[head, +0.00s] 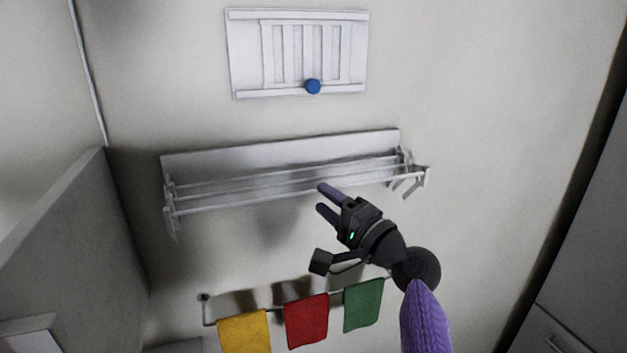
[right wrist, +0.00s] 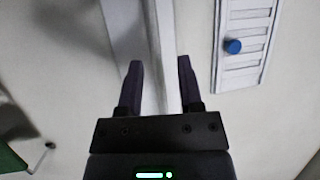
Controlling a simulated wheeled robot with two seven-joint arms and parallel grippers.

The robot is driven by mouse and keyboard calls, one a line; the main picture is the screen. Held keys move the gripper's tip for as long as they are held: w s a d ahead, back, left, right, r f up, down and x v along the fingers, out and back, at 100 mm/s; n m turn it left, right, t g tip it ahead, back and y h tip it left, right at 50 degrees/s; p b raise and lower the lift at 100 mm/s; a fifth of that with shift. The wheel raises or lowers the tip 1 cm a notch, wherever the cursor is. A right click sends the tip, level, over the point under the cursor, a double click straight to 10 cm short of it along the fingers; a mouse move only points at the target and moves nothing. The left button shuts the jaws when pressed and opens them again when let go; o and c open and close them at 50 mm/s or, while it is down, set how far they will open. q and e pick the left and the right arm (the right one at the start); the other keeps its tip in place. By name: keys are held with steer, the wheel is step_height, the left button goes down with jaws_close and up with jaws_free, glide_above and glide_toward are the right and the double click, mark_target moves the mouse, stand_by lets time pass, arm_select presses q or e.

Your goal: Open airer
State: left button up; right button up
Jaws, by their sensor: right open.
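The airer (head: 280,160) is a white wall-mounted rack in the middle of the head view. Its several rails sit close to the wall plate, with folded end arms at both sides. My right gripper (head: 319,198) is open and empty at the front rail, right of the airer's middle. In the right wrist view, a white rail of the airer (right wrist: 163,50) runs between the two open fingers (right wrist: 158,85). I cannot tell whether the fingers touch it. My left gripper is not in view.
A white slatted vent panel (head: 297,50) with a blue knob (head: 313,86) is above the airer. Below hang yellow (head: 244,330), red (head: 306,320) and green (head: 363,304) towels on a rail. A grey partition (head: 65,240) stands at left, and a dark cabinet (head: 580,240) at right.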

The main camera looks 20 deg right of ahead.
mark_target(314, 190)
steer(key=shift+x, duration=1.9)
steer(key=shift+d+f, duration=0.1)
steer(key=shift+f, duration=0.05)
steer(key=shift+w, duration=0.1)
jaws_close()
steer(key=shift+f, duration=0.1)
